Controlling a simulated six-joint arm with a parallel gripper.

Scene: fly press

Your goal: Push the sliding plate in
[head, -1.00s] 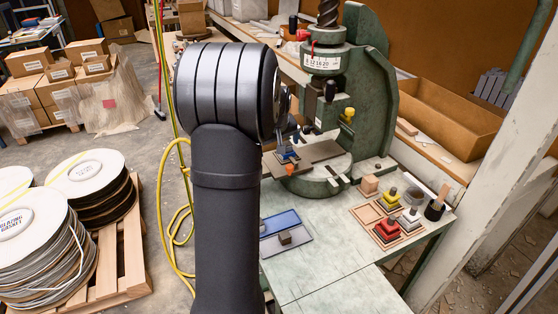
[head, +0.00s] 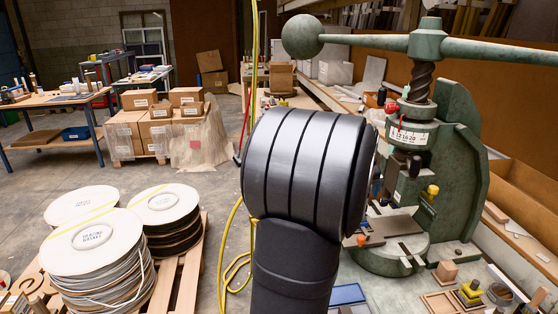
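The green fly press (head: 460,150) stands at the right, with its screw and upper tool above the bed. The sliding plate (head: 392,228), flat and grey-brown, lies on the press bed, and its left part is partly hidden by my arm. A small orange knob (head: 361,241) shows at the plate's left end, close to my arm's outline. My dark arm fills the middle of the view. My gripper is hidden behind it, so I cannot tell whether it touches the plate or how its fingers stand.
The press's long handle bar with a ball end (head: 302,36) reaches across the top right. A blue tray (head: 347,294) and a small wooden block (head: 446,271) are on the bench.

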